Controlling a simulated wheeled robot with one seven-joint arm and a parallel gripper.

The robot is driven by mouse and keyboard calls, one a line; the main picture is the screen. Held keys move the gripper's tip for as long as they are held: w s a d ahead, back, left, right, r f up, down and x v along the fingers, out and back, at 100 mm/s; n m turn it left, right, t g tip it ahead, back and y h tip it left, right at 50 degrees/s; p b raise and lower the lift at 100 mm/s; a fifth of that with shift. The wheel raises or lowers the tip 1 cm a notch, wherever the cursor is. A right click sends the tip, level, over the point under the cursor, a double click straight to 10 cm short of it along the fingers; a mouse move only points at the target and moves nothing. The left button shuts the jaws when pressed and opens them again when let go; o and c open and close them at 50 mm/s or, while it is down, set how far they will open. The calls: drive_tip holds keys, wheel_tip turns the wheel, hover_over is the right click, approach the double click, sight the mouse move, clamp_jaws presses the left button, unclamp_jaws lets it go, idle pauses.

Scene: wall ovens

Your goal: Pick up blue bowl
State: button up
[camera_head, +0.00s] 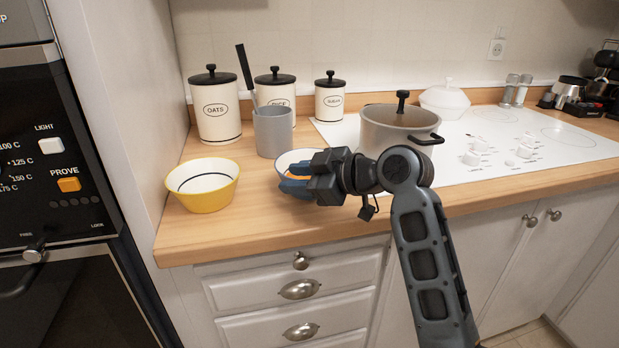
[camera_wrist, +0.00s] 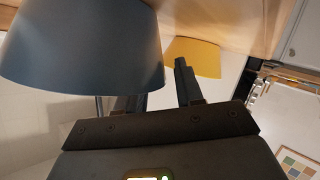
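The blue bowl (camera_head: 288,159) stands on the wooden counter, with its pale inside and rim partly showing in the head view. My gripper (camera_head: 290,184) is in front of it and hides much of its near side. In the wrist view the bowl's blue-grey wall (camera_wrist: 85,50) fills the upper left, close to the camera. There my gripper (camera_wrist: 158,92) has its two fingers apart. The left finger's tip is hidden behind the bowl's wall, and the right finger is outside the bowl with a gap. Contact with the wall cannot be told.
A yellow bowl (camera_head: 203,194) stands to the left and also shows in the wrist view (camera_wrist: 192,57). A grey utensil holder (camera_head: 273,132) and labelled canisters (camera_head: 216,122) stand behind. A lidded pot (camera_head: 390,130) is close on the right. The oven (camera_head: 45,170) is at far left.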

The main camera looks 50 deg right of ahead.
clamp_jaws()
idle(1.4)
